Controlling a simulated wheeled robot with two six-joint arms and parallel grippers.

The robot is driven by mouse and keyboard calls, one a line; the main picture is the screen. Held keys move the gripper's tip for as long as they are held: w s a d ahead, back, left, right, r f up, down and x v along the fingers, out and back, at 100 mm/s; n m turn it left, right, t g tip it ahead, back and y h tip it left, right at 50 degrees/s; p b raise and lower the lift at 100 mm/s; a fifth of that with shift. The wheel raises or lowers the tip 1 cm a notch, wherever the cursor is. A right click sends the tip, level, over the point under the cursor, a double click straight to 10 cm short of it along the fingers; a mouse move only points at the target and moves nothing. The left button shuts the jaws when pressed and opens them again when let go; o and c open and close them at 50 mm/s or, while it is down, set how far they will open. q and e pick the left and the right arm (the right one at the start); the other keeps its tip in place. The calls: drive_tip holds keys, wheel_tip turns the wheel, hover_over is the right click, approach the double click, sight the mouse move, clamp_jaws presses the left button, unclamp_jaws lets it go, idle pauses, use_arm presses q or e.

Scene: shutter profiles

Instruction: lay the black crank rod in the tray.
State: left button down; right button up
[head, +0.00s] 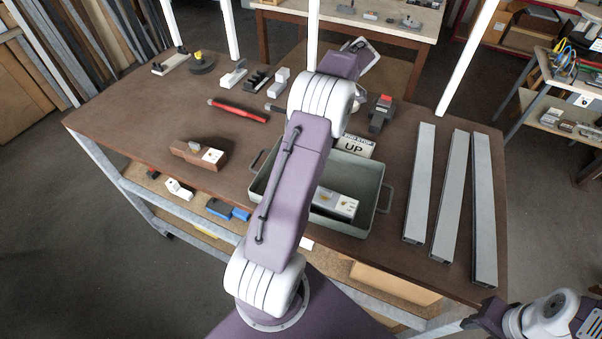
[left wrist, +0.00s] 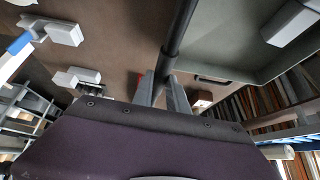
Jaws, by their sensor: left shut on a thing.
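The black crank rod (left wrist: 180,38) shows in the left wrist view, running from the top edge down to my left gripper (left wrist: 161,90). The left gripper's two fingers are shut on it. In the head view my left arm hides the gripper and most or all of the rod. The grey-green tray (head: 376,198) stands at the table's front, partly behind my left arm. It holds a white box (head: 336,203), and a sign reading UP (head: 353,147) shows at its far side. My right gripper (head: 488,316) is at the lower right corner, clear of the table; its fingers are unclear.
Three long grey profiles (head: 451,195) lie right of the tray. A red-and-black tool (head: 238,111), a brown block with a white part (head: 199,154) and a dark block with a red top (head: 381,112) lie on the table. Bare tabletop (head: 135,112) shows at the left.

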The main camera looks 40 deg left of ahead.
use_arm(q)
drive_tip(key=d, duration=0.3)
drive_tip(key=d+f, duration=0.1)
drive_tip(key=shift+s+d, duration=0.25)
drive_tip(key=shift+d, duration=0.1)
drive_tip(key=s+d+f+p, duration=0.1)
drive_tip(key=d, duration=0.1)
drive_tip(key=s+d+f+p, duration=0.1)
drive_tip(key=d+f, duration=0.1)
drive_tip(key=d, duration=0.1)
drive_tip(key=s+d+f, duration=0.1)
drive_tip(key=d+f, duration=0.1)
drive_tip(key=shift+s+d+f+p, duration=0.15)
drive_tip(key=shift+f+p, duration=0.05)
drive_tip(key=shift+p, duration=0.2)
drive_tip(key=shift+d+f, duration=0.1)
drive_tip(key=shift+d, duration=0.15)
drive_tip(key=shift+f, duration=0.2)
wheel_tip(320, 180, down, 3)
drive_tip(key=shift+r+p, duration=0.1)
drive_tip(key=shift+p, duration=0.8)
drive_tip(key=shift+a+f, duration=0.2)
drive_tip(key=shift+f, duration=0.3)
use_arm(e)
drive_tip(key=r, duration=0.2)
drive_tip(key=d+r, duration=0.1)
drive_tip(key=r, duration=0.1)
drive_tip(key=shift+w+r, duration=0.1)
drive_tip(key=shift+w, duration=0.05)
